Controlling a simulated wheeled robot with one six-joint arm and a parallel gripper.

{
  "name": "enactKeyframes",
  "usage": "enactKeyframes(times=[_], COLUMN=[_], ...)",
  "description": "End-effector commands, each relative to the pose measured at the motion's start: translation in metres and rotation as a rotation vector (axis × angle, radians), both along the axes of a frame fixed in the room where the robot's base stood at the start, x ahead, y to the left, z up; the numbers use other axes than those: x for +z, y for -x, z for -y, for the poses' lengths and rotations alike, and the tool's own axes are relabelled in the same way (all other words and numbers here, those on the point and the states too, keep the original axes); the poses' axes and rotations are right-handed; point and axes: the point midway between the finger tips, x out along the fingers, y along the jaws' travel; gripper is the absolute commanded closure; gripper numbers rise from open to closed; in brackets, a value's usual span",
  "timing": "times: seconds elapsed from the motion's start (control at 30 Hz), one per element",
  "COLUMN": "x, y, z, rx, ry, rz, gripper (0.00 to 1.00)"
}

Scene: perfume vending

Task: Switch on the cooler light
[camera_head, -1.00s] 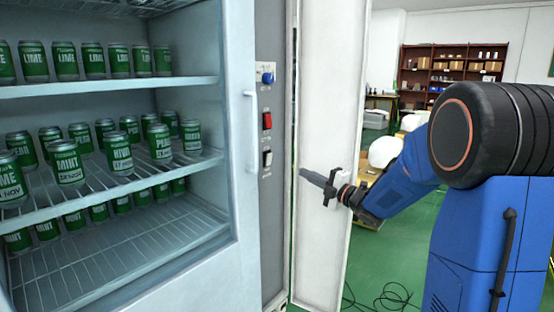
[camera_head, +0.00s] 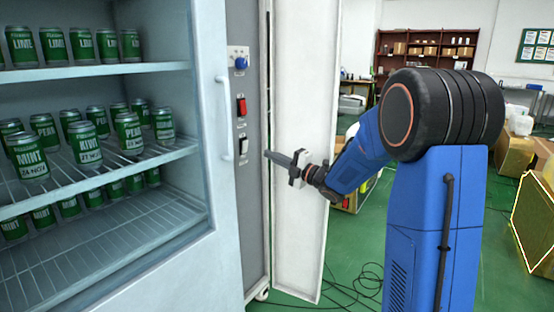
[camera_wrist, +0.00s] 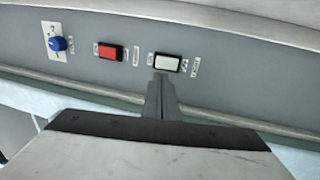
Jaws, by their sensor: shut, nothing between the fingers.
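The cooler (camera_head: 150,270) stands at the left in the head view, with a grey control panel (camera_head: 250,200) on its side. The panel has a blue knob (camera_head: 241,63) at the top, a red rocker switch (camera_head: 241,107) below it and a white rocker switch (camera_head: 243,146) lowest. The wrist view shows the blue knob (camera_wrist: 60,43), red switch (camera_wrist: 110,52) and white switch (camera_wrist: 168,63) in a row. My gripper (camera_head: 269,154) is shut and empty, its tip pointing at the panel near the white switch. In the wrist view its fingers (camera_wrist: 161,80) end just below the white switch; I cannot tell whether they touch.
A white open door panel (camera_head: 306,150) stands behind my gripper. The cooler's handle (camera_head: 226,118) is left of the switches. Green cans (camera_head: 85,145) fill the shelves. Cables (camera_head: 355,288) lie on the green floor, and boxes (camera_head: 535,220) stand at the right.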

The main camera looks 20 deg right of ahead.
Motion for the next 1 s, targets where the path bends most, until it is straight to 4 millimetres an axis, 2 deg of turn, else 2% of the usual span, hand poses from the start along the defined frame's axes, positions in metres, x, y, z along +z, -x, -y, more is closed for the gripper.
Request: enactKeyframes(times=[0.3,0.5,0.7,1.0], x=[0.009,0.014,0.016,0.016], y=[-0.045,-0.065,-0.073,-0.074], z=[-0.034,-0.048,-0.053,-0.053], rx=[0.002,0.0,-0.001,-0.001], ry=[-0.001,-0.001,0.0,0.0], rz=[0.0,-0.001,0.0,0.0], gripper=[1.0,1.0,1.0,1.0])
